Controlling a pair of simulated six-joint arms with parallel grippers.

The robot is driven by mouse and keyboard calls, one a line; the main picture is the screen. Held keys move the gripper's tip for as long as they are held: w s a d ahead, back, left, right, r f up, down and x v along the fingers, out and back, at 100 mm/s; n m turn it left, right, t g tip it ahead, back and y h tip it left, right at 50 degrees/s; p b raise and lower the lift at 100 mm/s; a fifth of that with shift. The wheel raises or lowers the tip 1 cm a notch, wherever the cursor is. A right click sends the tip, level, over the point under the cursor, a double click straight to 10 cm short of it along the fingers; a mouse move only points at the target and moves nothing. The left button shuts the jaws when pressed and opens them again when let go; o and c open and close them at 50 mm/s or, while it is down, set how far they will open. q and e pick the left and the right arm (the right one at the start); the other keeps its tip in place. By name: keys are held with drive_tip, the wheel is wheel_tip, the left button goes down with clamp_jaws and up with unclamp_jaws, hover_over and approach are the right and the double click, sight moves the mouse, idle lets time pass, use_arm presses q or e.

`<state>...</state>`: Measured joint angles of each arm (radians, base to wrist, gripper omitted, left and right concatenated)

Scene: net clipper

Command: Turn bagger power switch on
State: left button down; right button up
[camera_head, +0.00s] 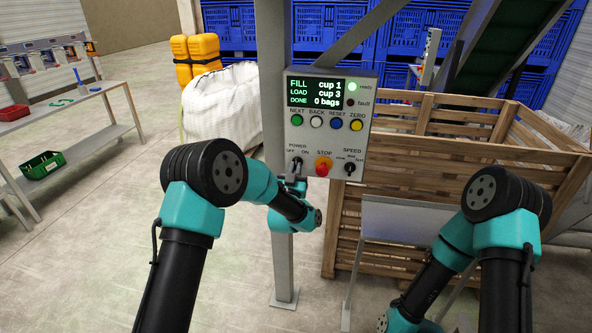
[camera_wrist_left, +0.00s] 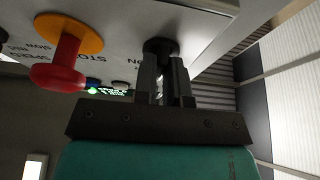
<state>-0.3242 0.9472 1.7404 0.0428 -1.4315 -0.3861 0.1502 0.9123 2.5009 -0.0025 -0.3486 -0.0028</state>
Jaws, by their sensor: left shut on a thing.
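The grey control box (camera_head: 330,128) is mounted on a post. Its black power switch (camera_head: 297,162) is at the lower left, under OFF and ON labels. My left gripper (camera_head: 294,177) is at this switch from below. In the left wrist view its two fingers (camera_wrist_left: 165,82) are closed around the black switch knob (camera_wrist_left: 160,47), below the panel. The fingers partly hide the knob, and I cannot tell exactly which label it points to. The screen is lit and the green ready lamp (camera_head: 352,87) glows. My right arm is at the lower right, its fingers out of view.
A red stop button (camera_head: 323,166) sits just right of the power switch; it also shows in the left wrist view (camera_wrist_left: 58,72). A speed knob (camera_head: 349,168) is further right. A wooden crate (camera_head: 430,200) stands behind the box. A white bulk bag (camera_head: 225,108) stands left of the post.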

use_arm(q)
drive_tip(key=m+g+h, duration=0.1)
drive_tip(key=m, duration=0.3)
drive_tip(key=m+g+h, duration=0.1)
drive_tip(key=m+h, duration=0.1)
drive_tip(key=m, duration=0.2)
drive_tip(key=r+m+h, duration=0.1)
drive_tip(key=m+h, duration=0.1)
drive_tip(key=m, duration=0.2)
drive_tip(key=shift+w+a+m+g, duration=0.1)
drive_tip(key=shift+a+m+g, duration=0.2)
drive_tip(key=shift+g, duration=0.1)
drive_tip(key=c, duration=1.2)
unclamp_jaws()
drive_tip(key=shift+f, duration=0.1)
drive_tip(key=shift+d+f+g+h, duration=0.25)
drive_tip(key=shift+f+g+h, duration=0.05)
drive_tip(key=shift+f, duration=0.05)
drive_tip(key=v, duration=1.7)
drive_tip(key=shift+s+a, duration=0.2)
drive_tip(key=shift+s, duration=0.1)
